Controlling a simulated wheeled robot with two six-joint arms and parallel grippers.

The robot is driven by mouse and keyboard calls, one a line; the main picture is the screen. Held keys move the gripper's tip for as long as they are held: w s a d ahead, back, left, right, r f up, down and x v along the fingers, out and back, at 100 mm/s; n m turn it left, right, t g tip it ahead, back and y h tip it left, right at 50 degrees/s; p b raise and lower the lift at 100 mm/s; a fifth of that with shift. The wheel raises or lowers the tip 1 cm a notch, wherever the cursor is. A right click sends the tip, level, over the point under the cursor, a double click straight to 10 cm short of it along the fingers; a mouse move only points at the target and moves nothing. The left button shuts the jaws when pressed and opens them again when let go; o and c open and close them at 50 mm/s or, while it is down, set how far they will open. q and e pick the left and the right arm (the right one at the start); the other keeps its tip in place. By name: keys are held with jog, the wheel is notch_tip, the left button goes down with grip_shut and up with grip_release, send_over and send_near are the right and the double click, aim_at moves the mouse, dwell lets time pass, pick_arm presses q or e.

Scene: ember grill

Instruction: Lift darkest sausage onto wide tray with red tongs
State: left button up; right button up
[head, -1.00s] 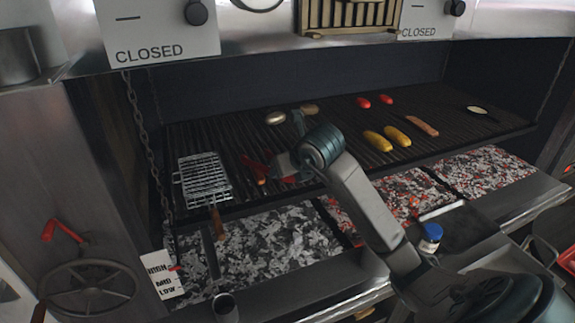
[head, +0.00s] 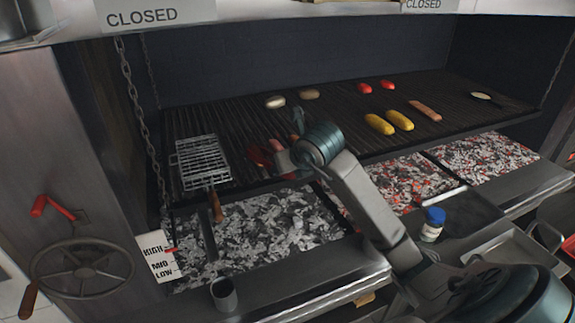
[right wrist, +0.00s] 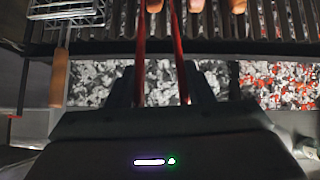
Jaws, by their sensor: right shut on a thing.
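My right gripper (head: 284,158) is over the front left half of the grill grate. It is shut on the red tongs (head: 259,157). In the right wrist view the two red arms of the tongs (right wrist: 179,55) run forward between my fingers (right wrist: 162,85), with a gap between them. Their tips are cut off at the top edge. Another sausage (head: 425,110) lies on the right of the grate. A metal tray (head: 482,258) is at lower right. My left gripper is out of view.
A wire grill basket (head: 202,160) with a wooden handle lies left of the tongs. Yellow corn (head: 400,120), red tomatoes (head: 387,85) and mushrooms (head: 275,102) lie farther back or right. A blue-capped jar (head: 433,225) stands in front. Coals (head: 260,235) lie below the grate.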

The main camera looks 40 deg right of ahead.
grip_shut()
notch_tip(320, 180, up, 11)
jog(key=p, duration=0.6)
jog(key=shift+d+f, duration=0.1)
